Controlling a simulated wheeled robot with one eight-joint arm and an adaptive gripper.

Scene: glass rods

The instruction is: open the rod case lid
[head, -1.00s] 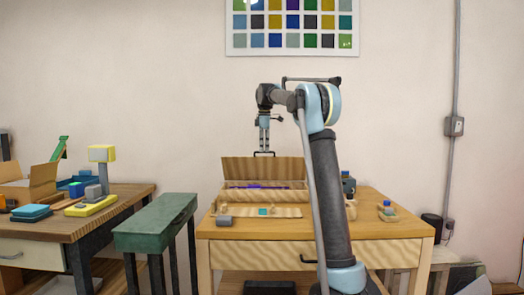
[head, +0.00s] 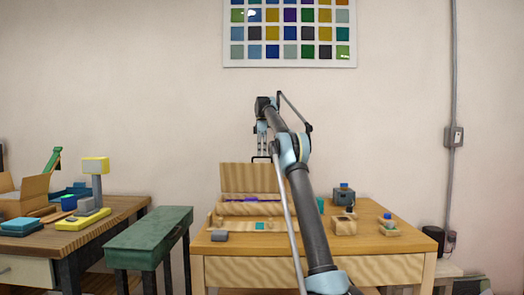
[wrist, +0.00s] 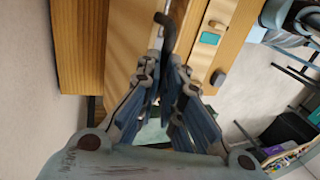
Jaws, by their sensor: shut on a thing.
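The rod case (head: 235,208) is a pale striped wooden box on the workbench. Its lid (head: 250,177) stands raised at the back, nearly upright in the head view. Purple and bluish contents show as a thin line inside the case. A dark handle (head: 262,158) sits at the lid's top edge. My gripper (head: 262,152) is at this handle from above, shut on it. In the wrist view the fingers (wrist: 166,85) are close together, with the dark bent handle (wrist: 164,28) at their tips. The exact contact is small and partly hidden by the fingers.
A wooden strip with a teal tile (head: 260,226) lies before the case, near a grey block (head: 219,237). To the right are a wooden block (head: 344,226), a dark box (head: 343,196) and a small tray (head: 389,231). A green bench (head: 150,238) stands left.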

